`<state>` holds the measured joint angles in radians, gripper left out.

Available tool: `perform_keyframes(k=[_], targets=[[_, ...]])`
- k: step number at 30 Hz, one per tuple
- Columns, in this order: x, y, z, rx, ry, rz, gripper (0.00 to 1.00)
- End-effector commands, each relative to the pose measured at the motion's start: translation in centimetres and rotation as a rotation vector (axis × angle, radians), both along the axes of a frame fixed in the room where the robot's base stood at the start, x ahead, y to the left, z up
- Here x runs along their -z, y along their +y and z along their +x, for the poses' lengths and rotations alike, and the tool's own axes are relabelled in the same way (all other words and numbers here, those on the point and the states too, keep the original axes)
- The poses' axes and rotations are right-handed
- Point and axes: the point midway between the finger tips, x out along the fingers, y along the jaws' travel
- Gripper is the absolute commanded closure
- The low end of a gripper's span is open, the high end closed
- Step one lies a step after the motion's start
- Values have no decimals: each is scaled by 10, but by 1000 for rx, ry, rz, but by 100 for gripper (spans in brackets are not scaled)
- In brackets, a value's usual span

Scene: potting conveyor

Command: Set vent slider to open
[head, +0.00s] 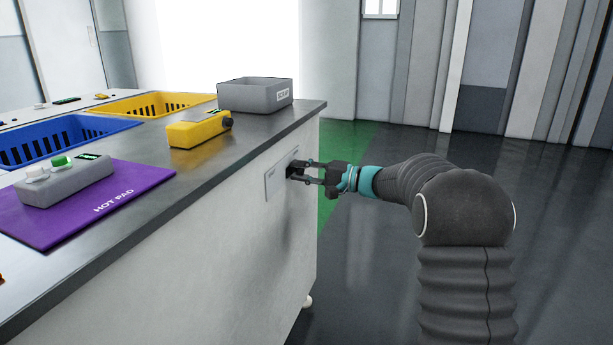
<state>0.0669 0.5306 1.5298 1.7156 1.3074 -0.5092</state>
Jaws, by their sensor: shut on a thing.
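The vent slider shows as a pale plate (272,184) on the white end panel of the bench, just below the worktop edge. Its dark knob sits at the plate's right part and is mostly hidden by my gripper's fingers. My gripper (297,171) reaches in from the right and is shut on the slider knob. The small lettering on the plate is too small to read, so I cannot tell the slider's setting.
On the worktop (240,150) stand a grey bin (255,96), a yellow device (195,134), a yellow basket (150,103), a blue basket (60,138) and a grey switch box (65,180) on a purple hot pad (125,195). Open floor (400,165) lies right of the bench.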

Motion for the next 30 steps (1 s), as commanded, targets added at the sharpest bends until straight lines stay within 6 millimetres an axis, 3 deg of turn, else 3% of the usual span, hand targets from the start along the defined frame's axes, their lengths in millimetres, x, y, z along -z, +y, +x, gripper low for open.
perform_keyframes(k=[4, 12, 13, 16, 26, 30], targets=[[-1, 12, 4, -19, -1, 1, 100], [-1, 12, 5, -16, -2, 2, 100], [-2, 12, 5, -16, -2, 2, 73], [-1, 12, 5, -16, -2, 2, 49], [0, 8, 4, -15, 0, 0, 49], [0, -4, 1, -13, 0, 0, 49]])
